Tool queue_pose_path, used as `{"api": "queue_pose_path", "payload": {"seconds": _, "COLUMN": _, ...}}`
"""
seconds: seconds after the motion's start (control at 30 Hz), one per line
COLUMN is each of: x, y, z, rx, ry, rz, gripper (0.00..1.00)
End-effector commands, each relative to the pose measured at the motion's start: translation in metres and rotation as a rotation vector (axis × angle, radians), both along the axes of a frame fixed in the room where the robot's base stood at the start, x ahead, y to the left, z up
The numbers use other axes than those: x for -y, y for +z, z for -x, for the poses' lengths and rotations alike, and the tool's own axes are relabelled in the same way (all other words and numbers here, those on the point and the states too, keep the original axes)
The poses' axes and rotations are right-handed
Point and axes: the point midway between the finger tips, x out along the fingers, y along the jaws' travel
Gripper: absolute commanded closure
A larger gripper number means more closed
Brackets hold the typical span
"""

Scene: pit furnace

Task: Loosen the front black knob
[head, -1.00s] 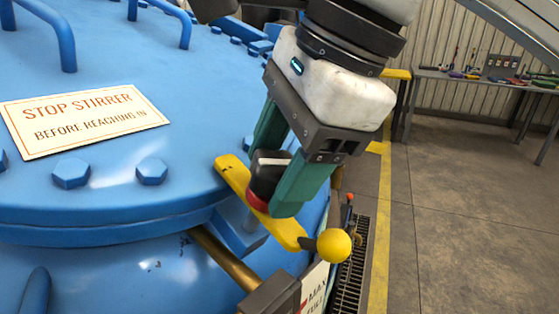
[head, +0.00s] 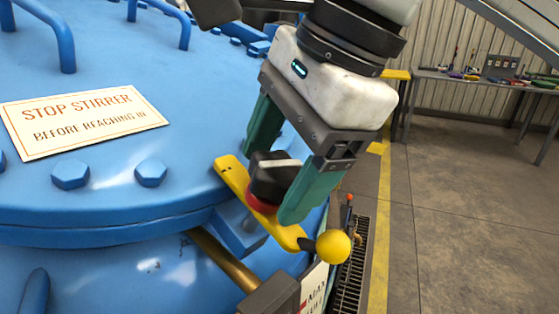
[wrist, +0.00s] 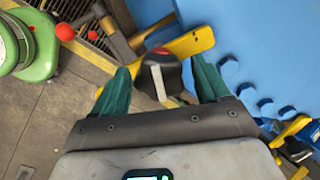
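The black knob (head: 272,178) with a pale stripe on top and a red ring at its base sits on a yellow bar (head: 232,178) at the rim of the blue lid. In the wrist view the knob (wrist: 160,72) lies between my two green fingers. My gripper (head: 275,180) is open around the knob, with one finger on each side. In the wrist view, gaps show between the knob and both fingers. The knob's lower side is partly hidden by the near finger in the head view.
A yellow ball handle (head: 333,246) sticks out just below the near finger. Blue bolts (head: 71,174) and a "STOP STIRRER" sign (head: 84,120) are on the lid (head: 115,80). A workbench (head: 480,78) stands at the back right, with clear floor before it.

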Motion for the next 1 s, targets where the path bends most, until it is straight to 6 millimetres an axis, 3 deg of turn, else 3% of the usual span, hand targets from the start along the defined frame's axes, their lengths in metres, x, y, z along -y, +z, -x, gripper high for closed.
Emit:
{"api": "queue_pose_path", "payload": {"seconds": 0.37, "x": 0.002, "y": 0.005, "z": 0.001, "rx": 0.0, "ry": 0.0, "rz": 0.0, "gripper": 0.2}}
{"api": "queue_pose_path", "payload": {"seconds": 0.8, "x": 0.03, "y": 0.075, "z": 0.011, "rx": 0.002, "ry": -0.002, "rz": 0.0, "gripper": 0.2}}
{"api": "queue_pose_path", "payload": {"seconds": 1.0, "x": 0.039, "y": 0.095, "z": 0.014, "rx": 0.0, "ry": -0.001, "rz": -0.001, "gripper": 0.2}}
